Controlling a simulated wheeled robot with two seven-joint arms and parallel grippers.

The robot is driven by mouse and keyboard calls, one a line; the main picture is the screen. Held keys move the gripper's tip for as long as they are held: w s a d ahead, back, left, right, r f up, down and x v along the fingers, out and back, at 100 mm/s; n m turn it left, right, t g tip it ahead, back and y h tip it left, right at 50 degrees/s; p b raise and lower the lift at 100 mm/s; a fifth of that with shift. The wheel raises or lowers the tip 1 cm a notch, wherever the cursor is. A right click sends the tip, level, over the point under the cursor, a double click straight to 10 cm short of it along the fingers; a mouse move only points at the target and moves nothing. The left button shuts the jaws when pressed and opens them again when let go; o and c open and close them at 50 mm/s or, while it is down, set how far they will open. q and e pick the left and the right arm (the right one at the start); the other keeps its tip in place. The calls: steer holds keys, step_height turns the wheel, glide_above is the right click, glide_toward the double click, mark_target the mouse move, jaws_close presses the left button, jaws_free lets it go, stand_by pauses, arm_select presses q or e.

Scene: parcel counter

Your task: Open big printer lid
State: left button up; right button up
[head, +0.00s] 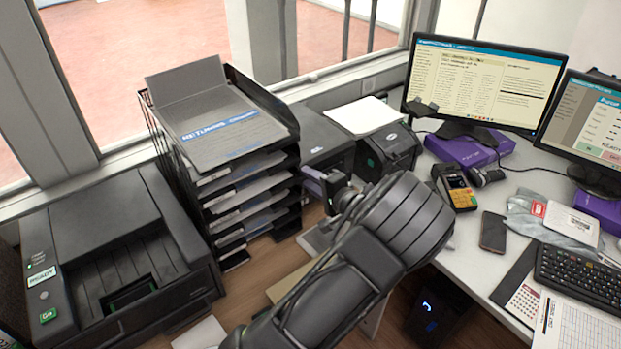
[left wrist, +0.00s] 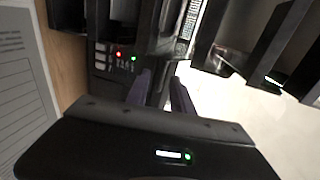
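Two dark printers stand side by side at the back of the counter. The left, larger one (head: 322,136) has a flat top that looks closed; my left gripper (head: 336,188) is in front of it and hides part of its front. The smaller one (head: 392,150) on its right has a green mark. The left wrist view shows my left gripper (left wrist: 162,80) with two fingers apart and nothing seen between them, facing a dark front panel (left wrist: 115,60) with a red and a green light. Whether the fingers touch it I cannot tell. My right gripper is not in view.
A wide black printer (head: 115,250) with a READY screen stands at the left. A rack of black trays (head: 225,130) is close on the left of my arm. A card terminal (head: 456,188), phone (head: 493,231), monitors (head: 480,85) and keyboard (head: 582,278) are on the right.

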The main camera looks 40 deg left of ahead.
arm_select(q)
jaws_close()
stand_by(1.4)
